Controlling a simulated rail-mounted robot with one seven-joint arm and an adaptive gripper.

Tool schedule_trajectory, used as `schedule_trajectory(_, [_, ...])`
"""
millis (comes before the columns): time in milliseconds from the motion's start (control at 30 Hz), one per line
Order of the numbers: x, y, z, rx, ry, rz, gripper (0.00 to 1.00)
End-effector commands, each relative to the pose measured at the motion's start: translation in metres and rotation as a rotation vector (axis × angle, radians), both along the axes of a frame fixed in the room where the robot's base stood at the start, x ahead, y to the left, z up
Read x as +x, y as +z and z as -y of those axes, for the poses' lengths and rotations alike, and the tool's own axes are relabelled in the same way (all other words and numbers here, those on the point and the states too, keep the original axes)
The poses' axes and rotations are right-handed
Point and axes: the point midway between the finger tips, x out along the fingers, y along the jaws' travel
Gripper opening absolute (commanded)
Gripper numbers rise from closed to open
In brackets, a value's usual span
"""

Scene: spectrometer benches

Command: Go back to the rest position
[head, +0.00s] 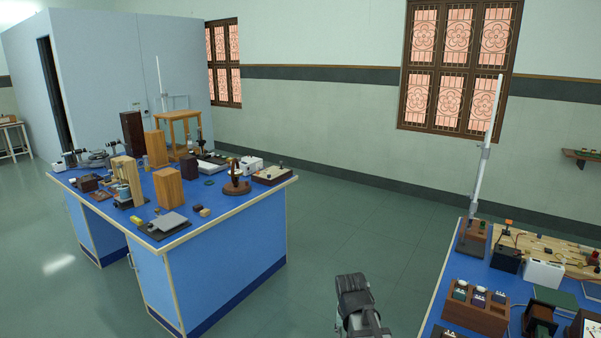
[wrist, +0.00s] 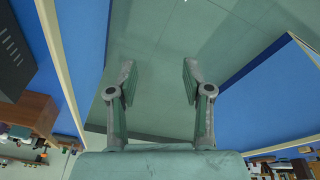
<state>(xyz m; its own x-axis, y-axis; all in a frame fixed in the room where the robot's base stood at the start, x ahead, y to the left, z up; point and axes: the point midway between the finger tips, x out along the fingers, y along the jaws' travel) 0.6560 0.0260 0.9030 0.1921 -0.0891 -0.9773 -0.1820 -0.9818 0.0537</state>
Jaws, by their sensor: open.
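My gripper (wrist: 158,78) shows in the wrist view with its two fingers spread apart and nothing between them. Behind the fingers is bare green floor. In the head view, part of my arm shows at the bottom centre, over the floor between two blue benches; the fingertips cannot be made out there. The gripper touches no object in the wrist view.
A blue bench (head: 225,262) crowded with instruments and wooden blocks stands at left. Another blue bench (head: 487,272) at right holds a wooden rack (head: 474,311) and several devices.

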Motion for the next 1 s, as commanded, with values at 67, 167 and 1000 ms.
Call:
schedule_trajectory(67, [-0.020,-0.037,0.002,0.000,0.034,-0.047,0.50])
schedule_trajectory(167, [-0.042,-0.077,0.004,0.005,0.071,-0.100,0.50])
schedule_trajectory(1000, [-0.321,-0.316,0.021,0.095,0.186,-0.586,0.50])
